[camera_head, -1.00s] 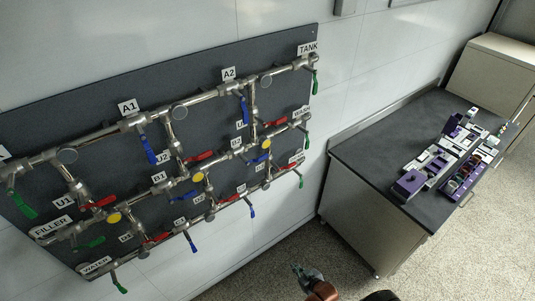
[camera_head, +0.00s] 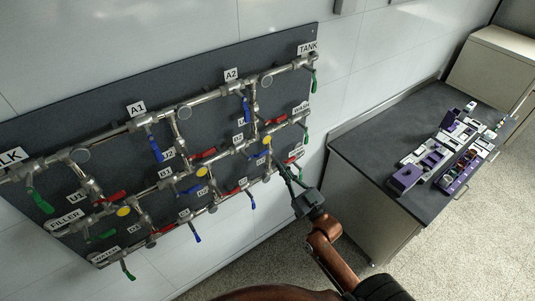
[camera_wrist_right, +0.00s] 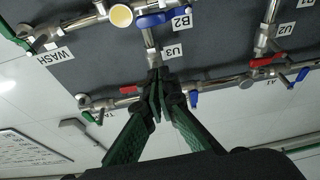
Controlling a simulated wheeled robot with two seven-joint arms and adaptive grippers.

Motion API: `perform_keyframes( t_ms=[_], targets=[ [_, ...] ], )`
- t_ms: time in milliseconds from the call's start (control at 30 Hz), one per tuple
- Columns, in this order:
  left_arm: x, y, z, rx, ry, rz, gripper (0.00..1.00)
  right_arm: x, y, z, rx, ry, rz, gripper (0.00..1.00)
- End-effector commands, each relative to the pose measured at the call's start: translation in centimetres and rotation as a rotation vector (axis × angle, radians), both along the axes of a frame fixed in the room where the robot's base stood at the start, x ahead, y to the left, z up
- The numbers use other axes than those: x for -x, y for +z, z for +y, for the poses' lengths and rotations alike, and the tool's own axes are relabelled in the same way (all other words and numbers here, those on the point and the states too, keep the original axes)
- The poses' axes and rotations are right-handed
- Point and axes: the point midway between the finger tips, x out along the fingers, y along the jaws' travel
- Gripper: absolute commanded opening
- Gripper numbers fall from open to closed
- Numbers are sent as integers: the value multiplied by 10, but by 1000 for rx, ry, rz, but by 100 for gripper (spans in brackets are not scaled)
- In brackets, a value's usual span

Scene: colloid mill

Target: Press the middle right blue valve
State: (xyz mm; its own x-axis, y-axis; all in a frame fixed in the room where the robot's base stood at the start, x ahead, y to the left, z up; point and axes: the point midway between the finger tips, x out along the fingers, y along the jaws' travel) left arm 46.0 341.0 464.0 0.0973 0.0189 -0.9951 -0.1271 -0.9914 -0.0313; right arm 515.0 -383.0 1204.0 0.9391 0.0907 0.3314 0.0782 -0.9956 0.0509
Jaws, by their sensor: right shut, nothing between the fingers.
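The middle right blue valve handle (camera_wrist_right: 160,18) lies across its steel pipe beside the B2 label (camera_wrist_right: 181,21) and a yellow gauge (camera_wrist_right: 121,15) in the right wrist view. In the head view it sits by the right yellow gauge (camera_head: 267,140), and my gripper partly hides that spot. My right gripper (camera_head: 274,152) reaches from the lower right to the right part of the panel. In the wrist view its green fingers (camera_wrist_right: 158,76) are shut and empty, their tips over the U3 pipe, apart from the B2 handle in the picture. My left gripper is not seen.
The dark panel (camera_head: 110,139) carries other handles: blue ones by A1 (camera_head: 155,148) and A2 (camera_head: 245,110), red ones, and green ones (camera_head: 39,201) at the ends. A dark-topped table (camera_head: 366,149) with purple and white parts (camera_head: 407,177) stands at the right.

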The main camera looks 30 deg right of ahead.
Motion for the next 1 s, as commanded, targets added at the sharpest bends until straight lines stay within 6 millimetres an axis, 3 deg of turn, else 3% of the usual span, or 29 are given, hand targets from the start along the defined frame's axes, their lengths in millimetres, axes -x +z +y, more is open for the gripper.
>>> perform_keyframes(
  t_ms=[267,667,800,1000],
  targets=[
    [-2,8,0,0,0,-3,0,-18,8,2,-2,0,-1,0],
    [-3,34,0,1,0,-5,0,-93,36,9,-1,0,-1,0],
    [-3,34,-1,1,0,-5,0,-95,12,8,3,0,7,0],
    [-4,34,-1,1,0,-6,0,-95,-5,7,1,0,3,0]
  ],
)
